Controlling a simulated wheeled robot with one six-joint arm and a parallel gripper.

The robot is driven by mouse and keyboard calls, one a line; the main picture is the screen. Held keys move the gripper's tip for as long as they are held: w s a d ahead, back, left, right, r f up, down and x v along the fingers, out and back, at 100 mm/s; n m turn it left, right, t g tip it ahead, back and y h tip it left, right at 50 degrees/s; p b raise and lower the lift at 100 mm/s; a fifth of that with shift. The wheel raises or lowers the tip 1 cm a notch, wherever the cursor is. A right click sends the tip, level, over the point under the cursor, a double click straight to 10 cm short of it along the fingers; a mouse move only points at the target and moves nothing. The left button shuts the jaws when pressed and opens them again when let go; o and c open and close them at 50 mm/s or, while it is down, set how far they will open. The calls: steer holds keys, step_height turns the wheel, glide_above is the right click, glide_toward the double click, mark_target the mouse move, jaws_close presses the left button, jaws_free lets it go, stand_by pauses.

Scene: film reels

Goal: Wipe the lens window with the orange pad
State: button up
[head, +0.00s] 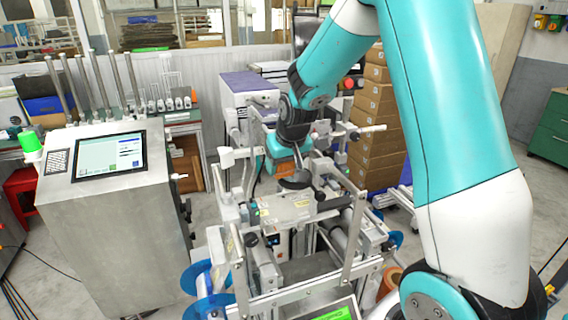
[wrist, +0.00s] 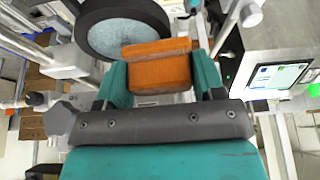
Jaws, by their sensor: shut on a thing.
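The orange pad (wrist: 158,72) is a block held between the two teal fingers of my gripper (wrist: 160,80) in the wrist view. The gripper is shut on it. The lens window (wrist: 125,30) is a round grey disc in a dark ring, just beyond the pad at the top of the wrist view. The pad's far edge overlaps the ring's lower right in the picture; I cannot tell whether they touch. In the head view my gripper (head: 290,165) is over the middle of the machine, next to the dark round lens housing (head: 295,183). The pad is mostly hidden there.
A steel cabinet with a touchscreen (head: 110,156) stands left of the machine. Stacked cardboard boxes (head: 375,130) stand behind it on the right. The machine's metal frame (head: 290,297), with rollers and blue reels (head: 197,277), fills the space below my gripper.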

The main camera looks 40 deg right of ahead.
steer(key=shift+f+b, duration=0.4)
steer(key=shift+f, duration=0.15)
steer(key=shift+s+d+r, duration=0.1)
steer(key=shift+s+d, duration=0.15)
steer(key=shift+d, duration=0.5)
steer(key=shift+s+d, duration=0.2)
steer(key=shift+d, duration=0.55)
steer(key=shift+s+d, duration=0.25)
steer(key=shift+d, duration=0.5)
steer(key=shift+s+d, duration=0.2)
steer(key=shift+d, duration=0.5)
steer(key=shift+w+a, duration=0.25)
steer(key=shift+a, duration=0.45)
steer(key=shift+w+a, duration=0.2)
steer(key=shift+a, duration=0.45)
steer(key=shift+w+a+f, duration=0.1)
steer(key=shift+w+a, duration=0.15)
steer(key=shift+a, duration=0.6)
steer(key=shift+w+a+f, duration=0.1)
steer(key=shift+w+a, duration=0.1)
steer(key=shift+a, duration=0.6)
